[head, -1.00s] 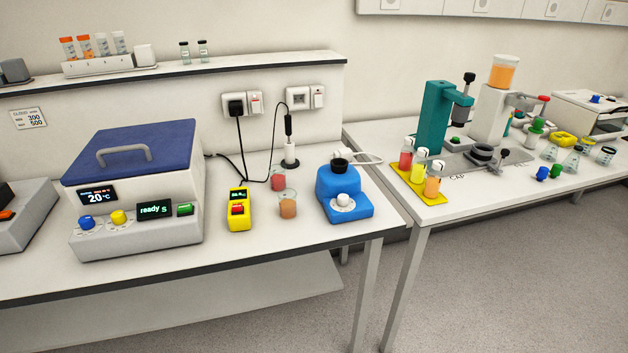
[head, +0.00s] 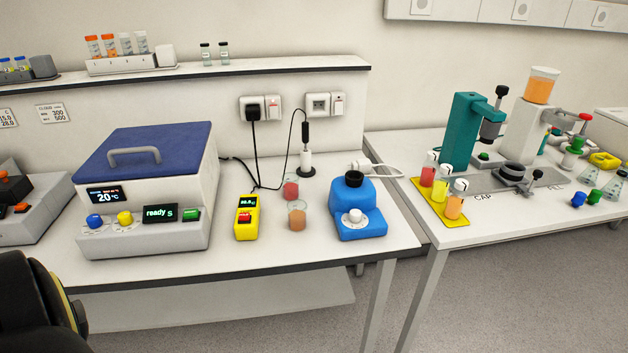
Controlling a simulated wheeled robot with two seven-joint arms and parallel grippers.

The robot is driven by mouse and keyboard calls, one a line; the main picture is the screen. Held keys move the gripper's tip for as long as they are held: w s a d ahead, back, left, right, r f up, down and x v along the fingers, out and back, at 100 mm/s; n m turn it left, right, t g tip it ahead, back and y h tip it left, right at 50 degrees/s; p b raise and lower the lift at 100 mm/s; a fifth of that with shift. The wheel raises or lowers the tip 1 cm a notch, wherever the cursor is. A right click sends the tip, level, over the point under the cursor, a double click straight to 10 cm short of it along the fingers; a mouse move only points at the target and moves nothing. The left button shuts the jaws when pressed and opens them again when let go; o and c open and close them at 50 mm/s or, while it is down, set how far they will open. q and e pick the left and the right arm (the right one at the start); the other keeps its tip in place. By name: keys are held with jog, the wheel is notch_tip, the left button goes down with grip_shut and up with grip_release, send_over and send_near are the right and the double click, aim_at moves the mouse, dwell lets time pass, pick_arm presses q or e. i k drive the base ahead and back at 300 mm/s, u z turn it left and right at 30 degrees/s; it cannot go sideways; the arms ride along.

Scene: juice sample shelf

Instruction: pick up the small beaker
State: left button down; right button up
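Two small glass beakers stand on the near bench between the yellow meter and the blue device. The front beaker (head: 297,216) holds orange-brown liquid. The beaker behind it (head: 291,190) holds red liquid and looks a little smaller, though it is also farther off. Both are upright and nothing touches them. A black rounded part of my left arm shows at the lower left corner, well away from the beakers. Neither gripper's fingers are in view.
A blue-lidded bath (head: 146,190) stands left of the yellow meter (head: 246,217), the blue device (head: 357,208) to the right. A probe on a stand (head: 306,160) with its cable is behind. The front bench strip is clear. Bottles stand on a yellow tray (head: 455,218) on the right bench.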

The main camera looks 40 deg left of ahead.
aim_at(291, 187)
jog(key=i, duration=0.75)
jog(key=u, duration=2.55)
